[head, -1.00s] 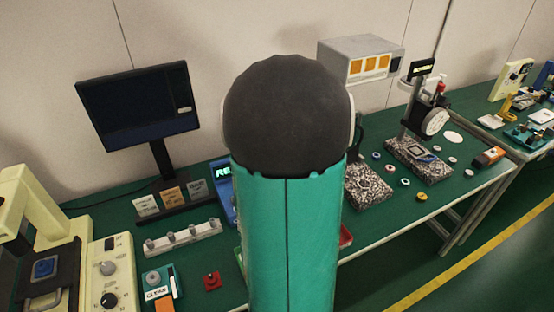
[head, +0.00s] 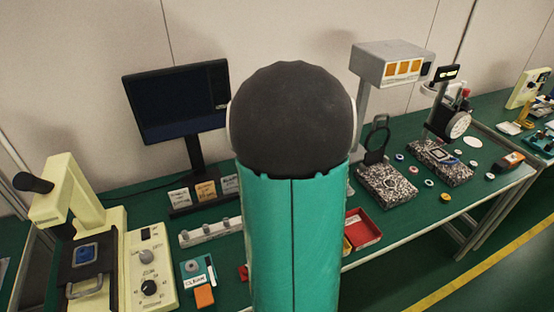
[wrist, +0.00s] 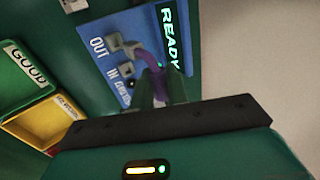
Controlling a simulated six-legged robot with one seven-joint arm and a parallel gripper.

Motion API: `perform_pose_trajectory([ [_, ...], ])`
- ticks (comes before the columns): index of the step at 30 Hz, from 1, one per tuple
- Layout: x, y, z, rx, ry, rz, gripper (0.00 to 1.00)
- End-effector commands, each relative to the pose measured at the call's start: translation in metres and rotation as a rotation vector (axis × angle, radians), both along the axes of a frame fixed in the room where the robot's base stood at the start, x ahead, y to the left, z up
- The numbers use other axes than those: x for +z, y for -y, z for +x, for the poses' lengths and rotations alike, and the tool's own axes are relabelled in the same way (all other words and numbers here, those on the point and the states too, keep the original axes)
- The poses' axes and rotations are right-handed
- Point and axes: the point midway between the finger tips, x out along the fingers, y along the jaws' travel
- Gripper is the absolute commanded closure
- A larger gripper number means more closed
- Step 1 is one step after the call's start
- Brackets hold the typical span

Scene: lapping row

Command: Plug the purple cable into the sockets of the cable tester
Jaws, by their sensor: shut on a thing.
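The cable tester (wrist: 97,27) is a blue panel in the wrist view, marked OUT and IN, with a lit READY display (wrist: 172,35). Grey fittings show beside both labels. The purple cable (wrist: 152,62) bends from near these fittings down to my gripper (wrist: 160,88). My gripper is shut on the cable, close in front of the panel. One grey piece (wrist: 115,42) lies by OUT. I cannot tell whether it is a plug or a socket, or whether any plug is seated. In the head view my arm hides the tester, cable and gripper.
A green tray marked GOOD (wrist: 25,65) and a yellow tray (wrist: 45,120) lie left of the tester in the wrist view. In the head view, a monitor (head: 180,98) and grey rail (head: 210,231) stand left of my arm. A red tray (head: 363,229) is right.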

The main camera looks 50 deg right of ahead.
Motion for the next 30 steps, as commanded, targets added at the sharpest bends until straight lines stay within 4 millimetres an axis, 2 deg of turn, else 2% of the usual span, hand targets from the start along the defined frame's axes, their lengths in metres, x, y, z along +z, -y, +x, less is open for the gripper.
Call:
perform_pose_trajectory([
  [14, -0.004, 0.004, -0.002, 0.000, 0.000, 0.002, 1.00],
  [30, -0.049, 0.004, -0.002, 0.000, 0.000, 0.002, 1.00],
])
